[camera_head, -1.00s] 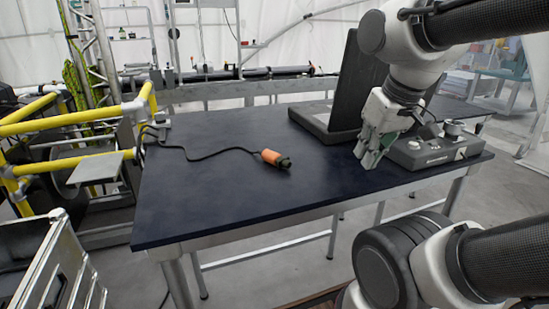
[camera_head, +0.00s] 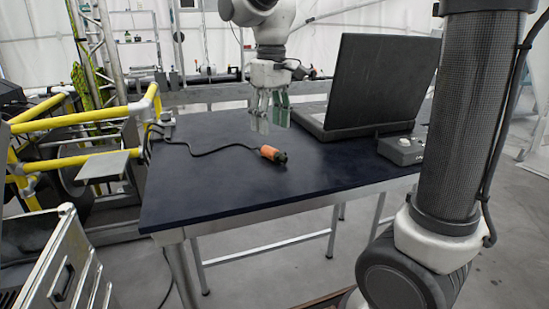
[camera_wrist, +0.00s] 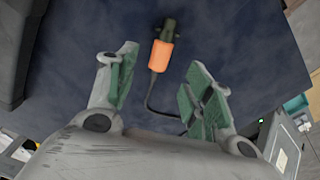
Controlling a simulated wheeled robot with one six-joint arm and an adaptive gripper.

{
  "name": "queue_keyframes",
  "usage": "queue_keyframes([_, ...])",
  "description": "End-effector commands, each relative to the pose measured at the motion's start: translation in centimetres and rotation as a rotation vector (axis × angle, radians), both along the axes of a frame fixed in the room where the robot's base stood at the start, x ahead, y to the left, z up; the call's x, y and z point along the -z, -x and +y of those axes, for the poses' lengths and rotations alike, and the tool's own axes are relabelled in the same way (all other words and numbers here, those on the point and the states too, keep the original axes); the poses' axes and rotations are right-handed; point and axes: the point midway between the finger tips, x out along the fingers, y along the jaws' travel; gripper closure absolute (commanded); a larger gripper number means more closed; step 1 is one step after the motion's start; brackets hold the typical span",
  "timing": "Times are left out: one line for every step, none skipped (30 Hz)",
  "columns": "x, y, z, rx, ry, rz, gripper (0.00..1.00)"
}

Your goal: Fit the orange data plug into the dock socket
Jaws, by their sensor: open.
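The orange data plug (camera_head: 268,153) with a dark end lies on the dark blue table, its black cable running left to the table's edge. It also shows in the wrist view (camera_wrist: 161,57), dark end pointing away from my gripper. My gripper (camera_head: 270,119) is open and empty, pointing down above the table behind the plug and apart from it. In the wrist view its green-padded fingers (camera_wrist: 162,72) are spread, with the plug appearing between and beyond them. A grey box (camera_head: 402,150) sits at the table's right; I cannot make out a dock socket on it.
An open black laptop-like case (camera_head: 378,82) stands right of my gripper on the dark blue table (camera_head: 210,195). Yellow rails (camera_head: 75,118) and a metal case (camera_head: 65,270) are at the left. The table's front left is clear.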

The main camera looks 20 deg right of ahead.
Motion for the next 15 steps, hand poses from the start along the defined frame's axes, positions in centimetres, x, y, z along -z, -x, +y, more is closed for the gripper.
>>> queue_keyframes([-0.3, 0.2, -0.1, -0.006, 0.002, 0.007, 0.49])
queue_keyframes([0.0, 0.4, -0.2, -0.009, 0.007, 0.017, 0.49])
queue_keyframes([0.5, 0.6, -0.3, -0.012, 0.008, 0.023, 0.49])
queue_keyframes([0.9, 0.6, -0.3, -0.013, 0.009, 0.023, 0.49])
queue_keyframes([1.2, 0.6, -0.3, -0.014, 0.008, 0.023, 0.49])
queue_keyframes([1.7, 0.6, -0.3, -0.013, 0.008, 0.023, 0.49])
queue_keyframes([2.1, 0.6, -0.3, -0.013, 0.008, 0.023, 0.49])
queue_keyframes([2.5, 0.6, -0.3, -0.013, 0.008, 0.023, 0.49])
queue_keyframes([3.0, 0.6, -0.3, -0.013, 0.008, 0.023, 0.49])
queue_keyframes([3.4, 0.6, -0.3, -0.012, 0.008, 0.023, 0.49])
queue_keyframes([3.9, 0.6, -0.3, -0.012, 0.009, 0.023, 0.49])
queue_keyframes([4.6, 0.6, -0.2, -0.012, 0.008, 0.023, 0.49])
queue_keyframes([5.1, 0.5, -0.2, -0.012, 0.008, 0.023, 0.49])
queue_keyframes([5.6, 0.5, -0.2, -0.012, 0.008, 0.023, 0.49])
queue_keyframes([6.2, 0.5, -0.2, -0.012, 0.009, 0.023, 0.49])
